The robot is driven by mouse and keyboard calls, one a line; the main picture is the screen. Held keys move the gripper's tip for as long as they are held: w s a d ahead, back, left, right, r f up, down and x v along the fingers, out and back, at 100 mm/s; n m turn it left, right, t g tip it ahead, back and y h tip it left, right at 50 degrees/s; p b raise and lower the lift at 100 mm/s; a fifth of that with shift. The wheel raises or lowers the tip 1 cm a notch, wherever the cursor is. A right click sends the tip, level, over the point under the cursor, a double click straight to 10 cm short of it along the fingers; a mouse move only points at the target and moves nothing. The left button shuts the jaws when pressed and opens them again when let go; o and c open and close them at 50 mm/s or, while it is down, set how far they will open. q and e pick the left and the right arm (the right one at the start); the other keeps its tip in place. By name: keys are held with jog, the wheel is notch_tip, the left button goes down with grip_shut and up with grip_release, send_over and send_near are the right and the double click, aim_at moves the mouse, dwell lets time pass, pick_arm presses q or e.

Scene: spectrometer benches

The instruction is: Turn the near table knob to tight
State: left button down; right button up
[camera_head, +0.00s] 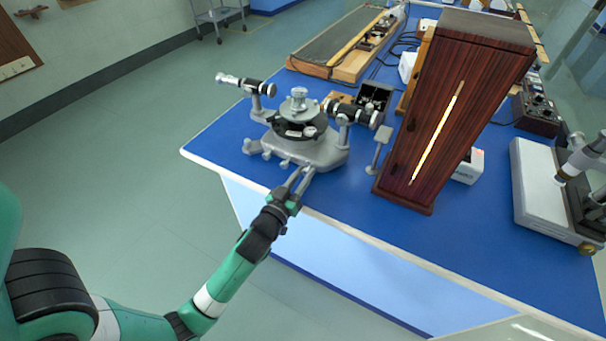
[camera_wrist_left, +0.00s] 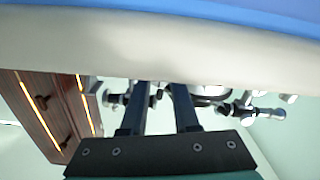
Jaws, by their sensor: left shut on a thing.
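The spectrometer (camera_head: 318,151) stands on the blue bench near its left corner. It has a grey base, a dark round table and two tubes. Small grey knobs show along the base's near side. My left gripper (camera_head: 303,173) reaches from the front over the bench edge, its fingertips at the near side of the base. It is shut on the near table knob, which the fingers mostly hide. In the left wrist view the two dark fingers (camera_wrist_left: 161,88) stand a little apart, with parts of the spectrometer (camera_wrist_left: 215,92) behind them. My right gripper is not in view.
A tall wooden box with a glowing slit (camera_head: 437,115) stands right of the spectrometer, also in the left wrist view (camera_wrist_left: 50,110). A small black open box (camera_head: 374,96) sits behind it. A white-based instrument (camera_head: 540,185) is at the right. The bench (camera_head: 360,222) is clear in front.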

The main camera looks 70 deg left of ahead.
pick_arm(q)
jog(key=m+p, duration=0.1)
jog(key=m, duration=0.2)
jog(key=shift+m, duration=0.3)
jog(key=m+p, duration=0.1)
jog(key=m, duration=0.3)
jog(key=shift+m, duration=0.3)
jog(key=m+p, duration=0.1)
jog(key=m, duration=0.3)
jog(key=shift+d+m, duration=0.1)
jog(key=shift+m, duration=0.2)
jog(key=shift+m+p, duration=0.55)
jog(key=shift+m, duration=1.65)
jog(key=shift+w+f, duration=0.1)
jog(key=c, duration=0.7)
grip_release()
jog(key=shift+o, duration=0.2)
